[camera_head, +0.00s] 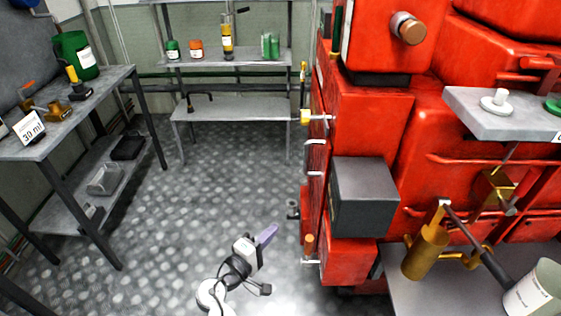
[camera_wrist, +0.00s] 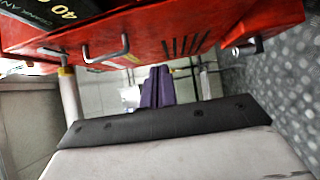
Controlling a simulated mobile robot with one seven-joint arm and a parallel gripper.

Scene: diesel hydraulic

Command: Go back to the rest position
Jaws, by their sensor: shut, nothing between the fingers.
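My gripper (camera_head: 266,234) is at the lower middle of the head view, over the patterned metal floor. Its purple fingers point up and to the right, toward the red engine (camera_head: 365,118). In the wrist view the two purple fingers (camera_wrist: 157,86) are together, with nothing between them. The gripper is apart from the engine's side in the head view. The red engine also fills the top of the wrist view (camera_wrist: 190,30), with a metal handle (camera_wrist: 106,50) on it.
A grey bench (camera_head: 105,82) with a green canister (camera_head: 77,55) stands at the left. A shelf (camera_head: 235,108) with bottles stands at the back. At the right are a dark grey box (camera_head: 364,198), a grey shelf (camera_head: 500,120) and a brass pump (camera_head: 426,252). The middle floor is clear.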

